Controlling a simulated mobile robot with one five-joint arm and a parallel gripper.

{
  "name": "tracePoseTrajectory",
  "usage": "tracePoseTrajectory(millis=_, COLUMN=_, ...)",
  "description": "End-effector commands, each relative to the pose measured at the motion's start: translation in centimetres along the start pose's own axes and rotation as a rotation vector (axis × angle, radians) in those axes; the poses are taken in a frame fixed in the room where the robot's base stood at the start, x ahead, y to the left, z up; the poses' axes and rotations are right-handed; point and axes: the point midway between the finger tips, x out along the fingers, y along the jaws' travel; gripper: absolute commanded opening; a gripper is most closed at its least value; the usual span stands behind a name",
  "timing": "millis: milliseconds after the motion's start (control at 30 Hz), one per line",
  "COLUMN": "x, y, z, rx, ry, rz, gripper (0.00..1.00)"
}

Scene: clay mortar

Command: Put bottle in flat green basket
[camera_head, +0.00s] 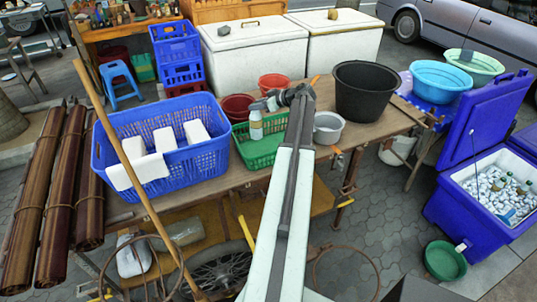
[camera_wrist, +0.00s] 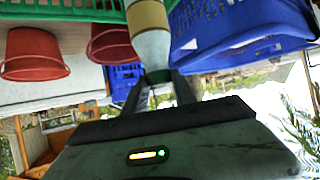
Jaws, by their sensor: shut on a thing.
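The bottle (camera_head: 256,125) is small and pale with a tan band, and stands about upright over the left back part of the flat green basket (camera_head: 262,152). My gripper (camera_head: 262,104) is shut on its top end. In the wrist view the bottle (camera_wrist: 150,45) hangs between the two fingers of my gripper (camera_wrist: 158,76), held by its narrow neck. The basket's edge (camera_wrist: 60,10) shows at the top left there. The bottle's base is out of the wrist view, and I cannot tell whether it touches the basket floor.
A large blue basket (camera_head: 205,155) with white blocks stands left of the green basket. Red buckets (camera_head: 238,107) (camera_head: 274,82) stand behind. A grey pot (camera_head: 328,127) and a black tub (camera_head: 365,92) stand to the right on the brown table (camera_head: 215,186).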

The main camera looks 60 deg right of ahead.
Motion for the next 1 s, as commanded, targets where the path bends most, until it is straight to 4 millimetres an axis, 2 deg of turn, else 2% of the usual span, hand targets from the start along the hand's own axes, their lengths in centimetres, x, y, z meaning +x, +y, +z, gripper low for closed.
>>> tracePoseTrajectory(millis=167, x=0.2, y=0.0, z=0.3, rx=0.0, ry=0.001, rz=0.0, gripper=0.0)
tracePoseTrajectory(millis=267, x=0.8, y=0.0, z=1.4, rx=0.0, ry=0.001, rz=0.0, gripper=0.0)
tracePoseTrajectory(millis=500, x=3.1, y=0.1, z=5.8, rx=0.001, ry=0.001, rz=0.001, gripper=0.0)
tracePoseTrajectory(millis=700, x=3.2, y=0.1, z=6.0, rx=0.001, ry=0.001, rz=0.002, gripper=0.0)
tracePoseTrajectory(millis=900, x=4.8, y=0.1, z=8.9, rx=0.001, ry=0.001, rz=0.002, gripper=0.0)
tracePoseTrajectory(millis=1000, x=4.9, y=0.1, z=9.2, rx=0.002, ry=0.001, rz=0.002, gripper=0.0)
